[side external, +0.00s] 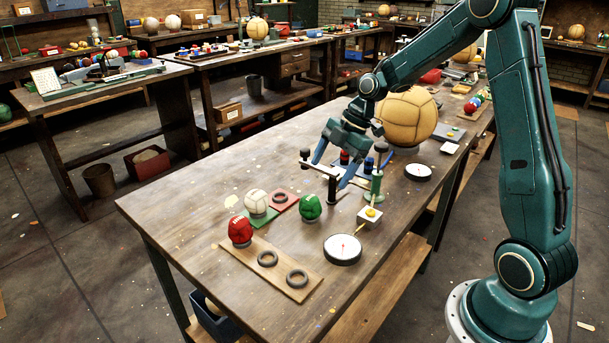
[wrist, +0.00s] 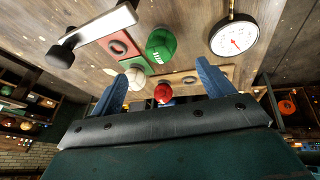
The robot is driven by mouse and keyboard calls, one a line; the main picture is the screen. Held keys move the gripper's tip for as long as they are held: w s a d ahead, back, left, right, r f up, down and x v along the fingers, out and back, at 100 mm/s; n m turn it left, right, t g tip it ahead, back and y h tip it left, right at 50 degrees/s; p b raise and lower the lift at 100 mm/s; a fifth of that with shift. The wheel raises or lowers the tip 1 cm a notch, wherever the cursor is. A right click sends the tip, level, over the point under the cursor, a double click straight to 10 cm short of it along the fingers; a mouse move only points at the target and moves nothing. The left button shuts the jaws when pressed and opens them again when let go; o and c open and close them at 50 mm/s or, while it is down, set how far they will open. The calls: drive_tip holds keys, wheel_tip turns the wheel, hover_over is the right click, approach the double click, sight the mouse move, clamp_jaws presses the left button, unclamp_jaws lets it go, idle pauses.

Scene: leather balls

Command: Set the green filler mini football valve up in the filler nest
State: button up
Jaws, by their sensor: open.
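The green mini football (side external: 310,207) sits on the bare tabletop, right of the red pad. It also shows in the wrist view (wrist: 161,45), with pale markings on its side; I cannot make out its valve. A wooden board (side external: 243,262) has two empty dark rings, with the red ball (side external: 241,230) at its far end. A red pad (side external: 276,207) carries another empty dark ring. No label shows which ring is the filler nest. My gripper (side external: 331,172) is open and empty, behind and above the green football; its two blue fingers show in the wrist view (wrist: 160,72).
A round white gauge (side external: 342,249) lies near the green football. A black post (side external: 332,190), a green stand (side external: 374,188) and a large tan ball (side external: 407,118) crowd the space around my gripper.

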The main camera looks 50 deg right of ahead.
drive_tip(key=shift+s+d+r, duration=0.1)
drive_tip(key=shift+d+r, duration=0.05)
drive_tip(key=shift+r, duration=0.1)
idle(0.5)
drive_tip(key=s+a+r+m+h, duration=0.3)
drive_tip(key=s+a+r+m, duration=0.45)
drive_tip(key=s+r, duration=0.3)
drive_tip(key=s+a+r+m+t+h, duration=0.1)
drive_tip(key=s+a+r+m+t, duration=0.1)
drive_tip(key=s+m, duration=0.6)
drive_tip(key=s+a, duration=0.1)
drive_tip(key=s, duration=0.5)
drive_tip(key=shift+s+r+m+t, duration=0.15)
drive_tip(key=shift+s+m+t, duration=0.1)
drive_tip(key=shift+m+t, duration=0.1)
